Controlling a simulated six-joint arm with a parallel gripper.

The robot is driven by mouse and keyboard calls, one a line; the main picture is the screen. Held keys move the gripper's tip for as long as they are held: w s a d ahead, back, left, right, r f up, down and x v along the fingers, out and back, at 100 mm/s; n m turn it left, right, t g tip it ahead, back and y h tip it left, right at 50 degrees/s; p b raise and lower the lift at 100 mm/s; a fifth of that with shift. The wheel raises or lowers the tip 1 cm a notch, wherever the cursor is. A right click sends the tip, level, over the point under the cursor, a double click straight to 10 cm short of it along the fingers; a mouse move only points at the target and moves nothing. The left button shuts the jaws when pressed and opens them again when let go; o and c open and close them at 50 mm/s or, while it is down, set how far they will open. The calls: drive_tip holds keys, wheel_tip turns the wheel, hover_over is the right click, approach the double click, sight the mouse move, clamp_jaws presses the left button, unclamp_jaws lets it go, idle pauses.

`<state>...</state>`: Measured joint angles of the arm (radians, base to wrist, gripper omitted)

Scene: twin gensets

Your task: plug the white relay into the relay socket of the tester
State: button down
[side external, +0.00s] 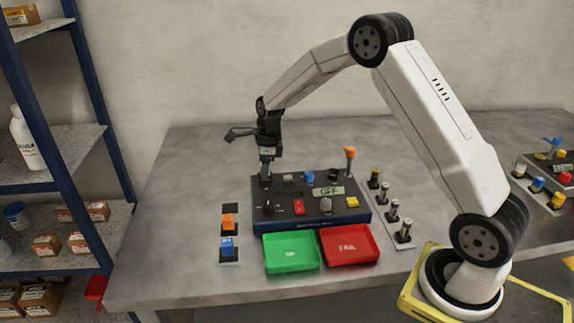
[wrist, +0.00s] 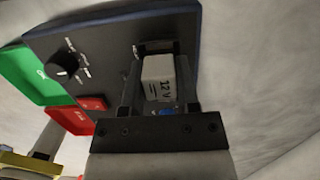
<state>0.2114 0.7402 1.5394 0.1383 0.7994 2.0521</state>
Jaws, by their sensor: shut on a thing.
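My gripper (side external: 265,172) points down over the back left part of the dark tester (side external: 325,205). In the wrist view my gripper (wrist: 160,95) is shut on the white relay (wrist: 158,72), whose face reads 12 V. The black relay socket (wrist: 158,46) shows at the relay's far end, partly hidden by it. The relay looks lined up with the socket and very close to it. I cannot tell whether its pins are in. In the side view the relay is too small to make out.
A green tray (side external: 293,263) and a red FAIL tray (side external: 350,256) stand before the tester. Orange (side external: 229,222) and blue (side external: 227,246) blocks sit at left. Several cylindrical parts (side external: 392,210) stand in a strip at right. A knob (wrist: 65,65) rises beside the socket.

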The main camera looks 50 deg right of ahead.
drive_tip(key=shift+f, duration=0.4)
idle(1.0)
drive_tip(key=shift+c, duration=2.2)
unclamp_jaws()
drive_tip(key=shift+o, duration=0.9)
drive_tip(key=shift+f, duration=0.1)
drive_tip(key=shift+s, duration=0.15)
drive_tip(key=shift+a+f, duration=0.1)
drive_tip(key=shift+a, duration=0.05)
drive_tip(key=shift+o, duration=0.5)
drive_tip(key=shift+r, duration=3.75)
